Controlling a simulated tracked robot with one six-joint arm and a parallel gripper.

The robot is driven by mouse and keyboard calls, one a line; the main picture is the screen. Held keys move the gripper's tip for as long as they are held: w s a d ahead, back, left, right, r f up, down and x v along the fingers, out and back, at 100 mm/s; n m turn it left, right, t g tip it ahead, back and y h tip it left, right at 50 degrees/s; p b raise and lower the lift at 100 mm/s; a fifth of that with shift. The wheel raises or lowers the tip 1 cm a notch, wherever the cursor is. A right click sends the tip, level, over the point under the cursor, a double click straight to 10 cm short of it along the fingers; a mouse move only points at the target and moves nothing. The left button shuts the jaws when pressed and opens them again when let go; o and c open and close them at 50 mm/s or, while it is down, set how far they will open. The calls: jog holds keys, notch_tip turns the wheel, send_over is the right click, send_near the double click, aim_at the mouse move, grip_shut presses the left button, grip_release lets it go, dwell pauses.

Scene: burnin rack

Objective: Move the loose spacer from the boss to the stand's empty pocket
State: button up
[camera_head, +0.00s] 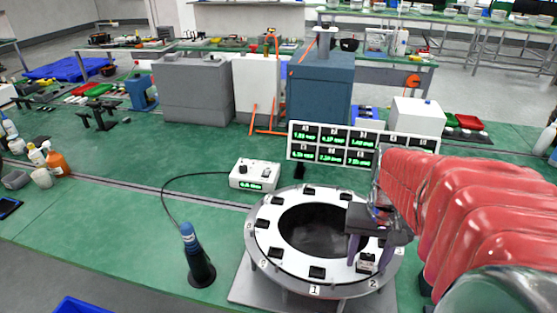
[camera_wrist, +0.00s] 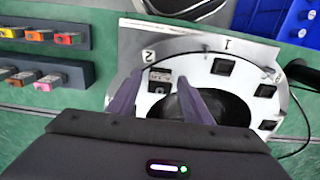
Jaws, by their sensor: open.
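A white ring-shaped fixture (camera_head: 288,268) with black square sockets around its rim and printed numbers stands on a grey plate. At the place marked 2 sits a small dark block with a pale labelled face (camera_head: 366,263); it also shows in the wrist view (camera_wrist: 160,77). My gripper (camera_head: 366,254) is open above this part of the ring, its two purple fingers to either side of the block. In the wrist view my gripper (camera_wrist: 161,78) has the block between the fingertips; contact cannot be told. I cannot tell which part is the loose spacer, the boss or the empty pocket.
A black stand with a blue-topped handle (camera_head: 195,262) is cabled to a small meter box (camera_head: 254,175). A display panel (camera_head: 350,146) stands behind the ring. Racks of coloured pieces (camera_wrist: 45,38) lie left in the wrist view.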

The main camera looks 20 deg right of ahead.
aim_at(369, 254)
jog(key=shift+c, duration=0.3)
grip_shut()
jog(key=shift+r, duration=0.15)
dwell(0.3)
jog(key=shift+r, duration=0.7)
jog(key=shift+r, duration=0.35)
jog(key=shift+r, duration=0.4)
jog(key=shift+r, duration=0.3)
jog(key=shift+r, duration=0.4)
jog(key=shift+r, duration=0.7)
